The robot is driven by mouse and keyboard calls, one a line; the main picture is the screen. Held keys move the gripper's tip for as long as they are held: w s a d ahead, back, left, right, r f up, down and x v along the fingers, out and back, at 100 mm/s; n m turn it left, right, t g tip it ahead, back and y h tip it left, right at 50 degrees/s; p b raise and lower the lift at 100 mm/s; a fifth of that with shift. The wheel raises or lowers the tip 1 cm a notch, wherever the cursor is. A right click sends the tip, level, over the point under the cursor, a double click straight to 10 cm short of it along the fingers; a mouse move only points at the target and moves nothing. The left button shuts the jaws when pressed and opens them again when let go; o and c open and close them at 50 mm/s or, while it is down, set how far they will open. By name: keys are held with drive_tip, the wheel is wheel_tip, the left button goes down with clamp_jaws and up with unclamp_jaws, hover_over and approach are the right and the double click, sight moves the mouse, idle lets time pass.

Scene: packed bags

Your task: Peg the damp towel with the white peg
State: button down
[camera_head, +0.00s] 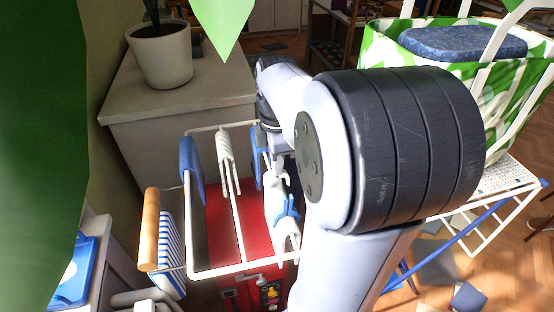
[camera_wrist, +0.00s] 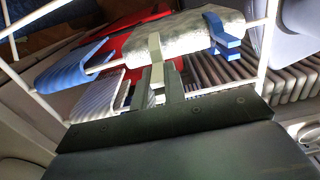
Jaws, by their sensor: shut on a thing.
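My gripper (camera_wrist: 158,82) is shut on the white peg (camera_wrist: 155,52), which looks cream in the wrist view. The far end of the peg overlaps the front of a pale, mottled towel (camera_wrist: 185,36); I cannot tell whether its jaws straddle the cloth. The towel hangs folded over a white rail, with a blue peg (camera_wrist: 222,36) near its right end. In the head view the towel (camera_head: 283,226) hangs at the right of the rack, with the blue peg (camera_head: 288,207) on it. My arm hides most of my gripper there.
The white wire rack (camera_head: 240,268) also carries a blue cloth (camera_head: 192,170) and a white cloth (camera_head: 229,160). A red box (camera_head: 228,215) stands beneath. A potted plant (camera_head: 162,55) is at the back left, a green-and-white bag (camera_head: 470,75) at the right.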

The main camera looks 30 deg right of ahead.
drive_tip(key=shift+f+b, duration=0.9)
drive_tip(key=shift+f, duration=0.65)
drive_tip(key=c, duration=1.4)
unclamp_jaws()
wheel_tip(320, 180, up, 11)
drive_tip(key=shift+f+p, duration=0.1)
drive_tip(key=shift+p, duration=0.55)
wheel_tip(320, 180, down, 11)
drive_tip(key=shift+r+b, duration=0.1)
drive_tip(key=shift+b, duration=0.5)
drive_tip(key=shift+r, duration=0.35)
